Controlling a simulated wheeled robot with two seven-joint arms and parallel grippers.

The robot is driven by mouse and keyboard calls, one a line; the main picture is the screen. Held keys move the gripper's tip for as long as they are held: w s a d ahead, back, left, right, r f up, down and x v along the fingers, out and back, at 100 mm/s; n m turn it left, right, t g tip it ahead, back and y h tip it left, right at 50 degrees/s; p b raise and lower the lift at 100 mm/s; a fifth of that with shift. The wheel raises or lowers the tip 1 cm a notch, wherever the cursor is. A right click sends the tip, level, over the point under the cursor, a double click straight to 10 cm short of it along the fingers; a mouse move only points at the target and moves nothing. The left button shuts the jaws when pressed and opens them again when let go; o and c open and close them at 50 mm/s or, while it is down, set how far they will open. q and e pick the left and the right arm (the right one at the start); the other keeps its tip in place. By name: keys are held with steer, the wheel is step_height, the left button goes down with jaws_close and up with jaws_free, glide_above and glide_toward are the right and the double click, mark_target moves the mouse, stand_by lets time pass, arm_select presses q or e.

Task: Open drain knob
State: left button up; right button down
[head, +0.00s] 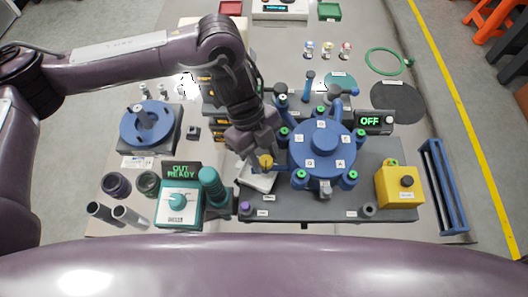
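My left gripper (256,146) comes down from the upper left, beside the left side of the blue round vessel (320,146). A small yellow knob (265,162) shows right at its fingertips, above a pale tray (258,180). The fingers partly hide the knob, and I cannot tell whether they grip it or only touch it. The labels near it are too small to read, so I cannot confirm which knob is the drain knob. My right arm crosses the bottom of the view, and its gripper is out of view.
The vessel has several green-topped posts around its rim. A yellow box (399,187) with a black knob stands right of it, near a blue rack (443,186). A teal unit (179,207) reading "OUT READY" and a teal handle (213,186) stand left. A display (374,122) reads "OFF".

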arm_select(q)
steer(key=c, duration=0.7)
steer(key=n+p, duration=0.2)
steer(key=n+t+h+p, duration=0.1)
steer(key=n, duration=0.1)
steer(key=shift+s+r+n+p, duration=0.2)
steer(key=shift+n+p, duration=0.1)
steer(key=shift+p, duration=0.1)
steer(key=n+t+p, duration=0.2)
steer(key=n+p, duration=0.3)
steer(key=n+t+p, duration=0.2)
steer(key=n+p, duration=0.3)
steer(key=p, duration=0.1)
steer(key=shift+s+r+p, duration=0.1)
steer(key=shift+s+p, duration=0.1)
steer(key=shift+p, duration=0.1)
steer(key=shift+n+t+y+p, duration=0.3)
steer(key=shift+n+t+p, duration=0.1)
steer(key=shift+n+p, duration=0.6)
steer(key=shift+f+n+t+p, duration=0.2)
steer(key=shift+n+t+p, duration=0.1)
steer(key=shift+n+p, duration=0.3)
